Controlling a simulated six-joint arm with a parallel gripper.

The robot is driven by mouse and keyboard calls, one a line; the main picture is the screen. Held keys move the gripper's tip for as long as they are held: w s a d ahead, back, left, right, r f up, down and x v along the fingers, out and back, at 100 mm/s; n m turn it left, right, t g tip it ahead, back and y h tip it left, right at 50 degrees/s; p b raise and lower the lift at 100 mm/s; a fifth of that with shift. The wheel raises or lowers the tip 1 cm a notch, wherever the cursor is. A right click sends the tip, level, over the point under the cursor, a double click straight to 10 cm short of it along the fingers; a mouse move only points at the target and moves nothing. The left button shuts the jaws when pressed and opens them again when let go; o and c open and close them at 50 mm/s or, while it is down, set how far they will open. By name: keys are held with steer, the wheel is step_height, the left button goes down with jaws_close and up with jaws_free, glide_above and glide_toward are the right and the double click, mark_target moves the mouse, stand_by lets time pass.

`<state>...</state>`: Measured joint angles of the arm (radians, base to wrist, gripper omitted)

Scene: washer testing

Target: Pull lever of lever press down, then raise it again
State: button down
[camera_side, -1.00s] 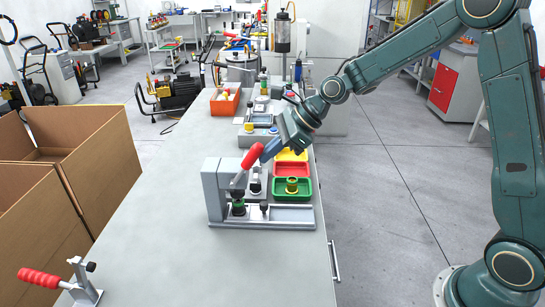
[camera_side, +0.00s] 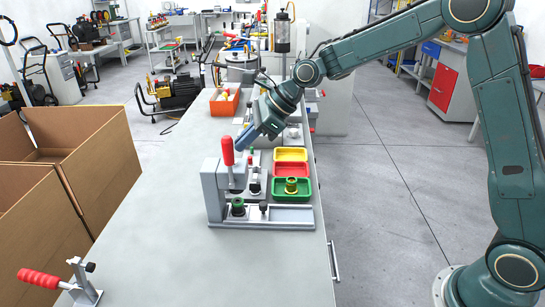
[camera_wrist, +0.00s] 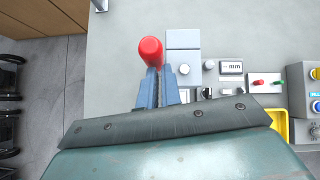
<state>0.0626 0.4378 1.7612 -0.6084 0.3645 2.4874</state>
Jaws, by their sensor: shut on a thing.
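The lever press (camera_side: 212,190) is a grey metal fixture on the workbench. Its red-handled lever (camera_side: 228,151) stands nearly upright in the side view. My gripper (camera_side: 243,140) comes from the upper right, with its blue fingers shut on the red handle. In the wrist view the red handle (camera_wrist: 150,48) projects beyond the closed fingers (camera_wrist: 158,88). A dark part with a green ring (camera_side: 238,206) sits on the press base under the lever. The fingers cover part of the handle in the wrist view.
Green (camera_side: 300,196), red (camera_side: 303,169) and yellow (camera_side: 291,154) trays stand right of the press; the green one holds a brass-coloured part. A red-handled clamp (camera_side: 84,284) is at the bench's front left. The bench left of the press is clear.

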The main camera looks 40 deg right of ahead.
steer(key=shift+w+a+r, duration=0.15)
steer(key=shift+w+a, duration=0.05)
steer(key=shift+a, duration=0.3)
steer(key=s+d, duration=0.3)
steer(key=d, duration=0.2)
step_height(320, 180, up, 10)
steer(key=d, duration=0.1)
steer(key=shift+s+f, duration=0.25)
steer(key=shift+s, duration=0.2)
steer(key=shift+d, duration=0.1)
stand_by(0.3)
steer(key=s+d+f+n+h, duration=0.1)
steer(key=s+d+n+h, duration=0.1)
steer(key=s+n, duration=1)
steer(key=s+d+f+n+h, duration=0.2)
steer(key=s+n, duration=1)
steer(key=s, duration=0.8)
steer(key=shift+d+f+n+h, duration=0.15)
steer(key=shift+d+n+h, duration=0.25)
steer(key=shift+d+h, duration=0.6)
